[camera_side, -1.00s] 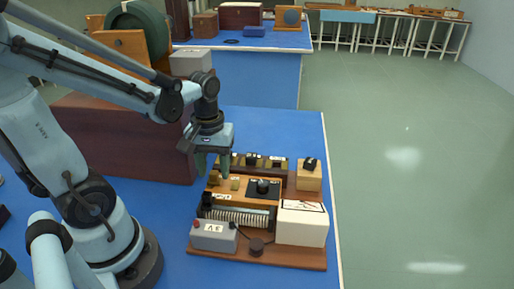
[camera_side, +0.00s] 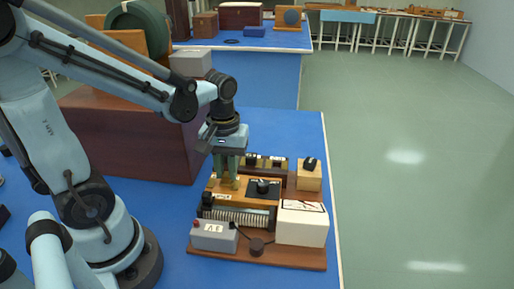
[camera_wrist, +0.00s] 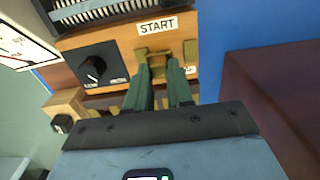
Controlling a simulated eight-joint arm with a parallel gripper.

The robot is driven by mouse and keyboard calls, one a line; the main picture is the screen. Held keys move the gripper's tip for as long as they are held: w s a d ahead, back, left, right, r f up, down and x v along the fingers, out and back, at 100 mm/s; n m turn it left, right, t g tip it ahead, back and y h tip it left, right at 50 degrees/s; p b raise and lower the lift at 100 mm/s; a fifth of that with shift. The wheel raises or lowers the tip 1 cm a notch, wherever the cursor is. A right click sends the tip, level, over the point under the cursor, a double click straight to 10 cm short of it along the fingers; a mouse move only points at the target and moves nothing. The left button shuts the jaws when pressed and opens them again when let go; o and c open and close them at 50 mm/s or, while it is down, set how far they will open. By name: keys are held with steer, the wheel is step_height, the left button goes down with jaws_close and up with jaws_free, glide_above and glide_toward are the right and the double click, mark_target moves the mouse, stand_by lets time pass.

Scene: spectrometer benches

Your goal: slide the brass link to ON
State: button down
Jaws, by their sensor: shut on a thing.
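My gripper (camera_side: 227,168) points down over the wooden apparatus board, at the panel left of the black dial. In the wrist view its two green fingers (camera_wrist: 161,88) are close together with the brass link (camera_wrist: 157,66) between their tips. They are shut on it. The link lies just below the START label (camera_wrist: 157,25). A brass post (camera_wrist: 190,52) stands beside it, apart from the fingers. A second small label (camera_wrist: 190,70) is partly hidden by a finger, and I cannot read it.
A black dial (camera_side: 263,187) sits right of my gripper. A coil (camera_side: 238,216), a grey meter box (camera_side: 213,235) and a white meter (camera_side: 302,223) stand in front. A wooden block with a black switch (camera_side: 309,174) is at the right. A large brown box (camera_side: 130,140) stands behind left.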

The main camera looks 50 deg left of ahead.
steer(key=shift+w+d, duration=0.2)
steer(key=shift+w, duration=0.05)
steer(key=c, duration=1)
jaws_free()
steer(key=shift+s, duration=0.1)
step_height(320, 180, up, 12)
steer(key=w+d+f+m+t, duration=0.1)
steer(key=d+f+m+t, duration=0.2)
steer(key=f+m+t, duration=0.2)
steer(key=shift+w+d+m+t, duration=0.15)
steer(key=shift+d+m+t, duration=0.15)
steer(key=shift+m+t, duration=1.3)
